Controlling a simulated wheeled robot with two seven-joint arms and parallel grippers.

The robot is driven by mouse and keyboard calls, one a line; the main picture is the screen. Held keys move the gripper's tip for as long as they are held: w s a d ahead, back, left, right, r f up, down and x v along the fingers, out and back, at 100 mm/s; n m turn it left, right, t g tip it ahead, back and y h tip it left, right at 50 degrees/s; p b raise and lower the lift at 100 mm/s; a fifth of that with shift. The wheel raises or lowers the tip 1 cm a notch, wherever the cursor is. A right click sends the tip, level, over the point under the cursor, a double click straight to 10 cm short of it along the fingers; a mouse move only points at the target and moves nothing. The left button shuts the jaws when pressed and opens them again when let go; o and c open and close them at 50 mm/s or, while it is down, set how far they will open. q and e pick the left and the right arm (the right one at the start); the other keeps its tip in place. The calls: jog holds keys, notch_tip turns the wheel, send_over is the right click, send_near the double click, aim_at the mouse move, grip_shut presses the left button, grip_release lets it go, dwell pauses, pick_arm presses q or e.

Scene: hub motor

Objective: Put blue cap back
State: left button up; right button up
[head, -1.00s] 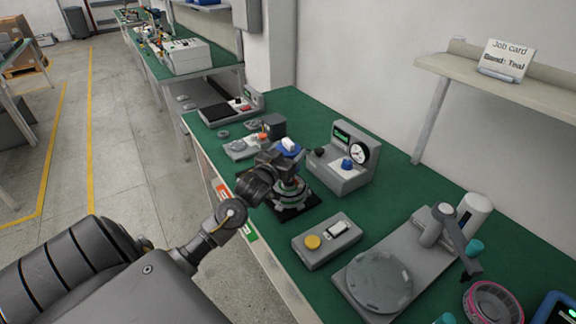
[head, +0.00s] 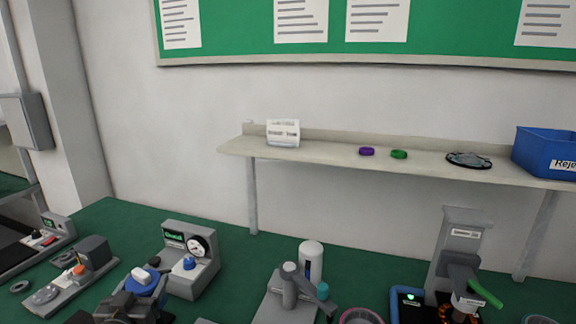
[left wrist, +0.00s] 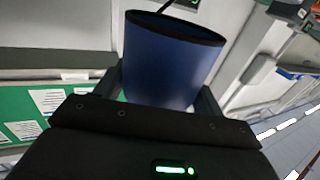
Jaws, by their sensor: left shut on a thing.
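The blue cap (head: 145,286) shows at the lower left of the head view, with a small white piece at its top. My left gripper (head: 137,296), dark grey, is at the cap, partly cut off by the bottom edge. In the left wrist view a large blue, dark-rimmed body, which I take to be the cap (left wrist: 170,62), fills the space between the fingers of my left gripper (left wrist: 163,85), which is shut on it. What lies under the cap is hidden by the gripper and the frame edge. My right gripper is not in view.
A gauge box (head: 192,262) with a blue knob stands just right of the gripper. A grey fixture (head: 72,278) is to the left. A press (head: 455,255) stands at the right. The wall shelf (head: 330,154) holds a purple ring (head: 366,151), a green ring (head: 399,154) and a blue bin (head: 545,153).

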pick_arm(q)
jog(key=s+d+h, duration=0.1)
jog(key=s+d, duration=0.7)
jog(key=d, duration=0.4)
jog(key=shift+m, duration=0.4)
